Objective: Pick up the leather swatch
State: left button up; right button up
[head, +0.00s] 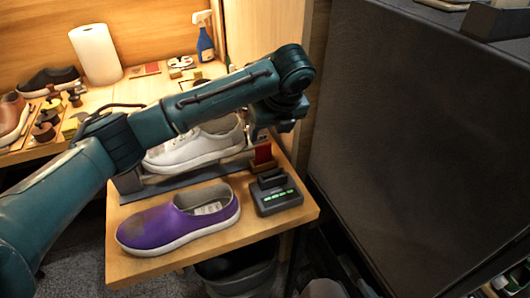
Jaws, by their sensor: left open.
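A small red-brown piece, which looks like the leather swatch (263,153), stands upright near the right end of the wooden shelf board, just behind a dark device. My left gripper (264,135) is open and points down just above it, at the end of my teal arm. I cannot tell whether the fingers touch the swatch. The wrist hides part of the area behind it. My right gripper is not in view.
A purple slip-on shoe (180,222) and a dark device with green lights (276,196) sit at the board's (150,270) front. A white sneaker (195,150) stands behind, partly under my arm. A large dark panel (430,130) fills the right. A bin (240,272) is below.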

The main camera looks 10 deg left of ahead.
aim_at(264, 146)
pick_arm(q)
jog(key=x, duration=0.4)
jog(key=shift+w+a+f, duration=0.1)
jog(key=shift+f, duration=0.3)
jog(key=shift+a+b+x, duration=0.15)
jog(key=shift+x, duration=1.15)
jog(key=shift+a+b+x, duration=0.1)
jog(key=shift+b+x, duration=0.05)
jog(key=shift+x, duration=1.15)
jog(key=shift+w+r, duration=0.1)
jog(key=shift+c, duration=0.5)
jog(key=c, duration=0.9)
